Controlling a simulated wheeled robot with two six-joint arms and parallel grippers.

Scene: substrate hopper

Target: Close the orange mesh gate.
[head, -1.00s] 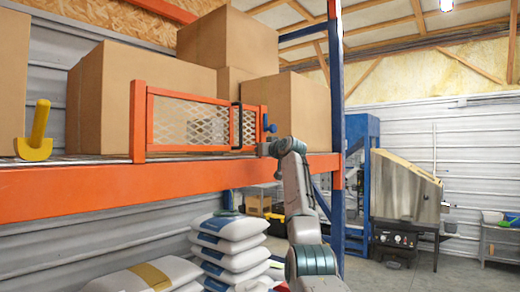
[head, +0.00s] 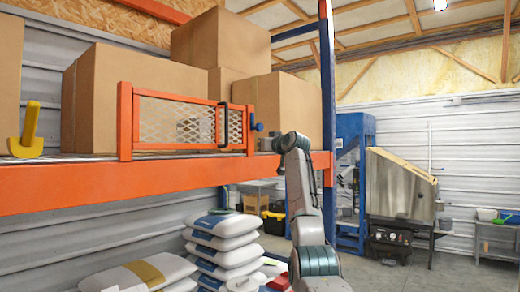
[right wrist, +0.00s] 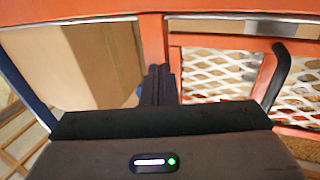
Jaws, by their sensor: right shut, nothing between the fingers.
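The orange mesh gate (head: 180,119) stands along the front of the shelf in the head view. It has a tall orange post at its left end, a black handle (head: 222,125) and a blue knob (head: 257,127) at its right end. In the right wrist view, which looks upside down, its mesh (right wrist: 215,72) and handle (right wrist: 280,75) are on the right. My right gripper (right wrist: 158,75) is shut and empty, with its fingertips over an orange upright; I cannot tell if they touch. The head view hides its fingers. My left gripper is not in view.
The orange shelf beam (head: 160,182) runs below the gate, with cardboard boxes (head: 140,80) behind. A yellow scoop (head: 28,135) sits at the left. A blue rack upright (head: 327,80) stands right of my arm. Stacked white sacks (head: 222,245) are below.

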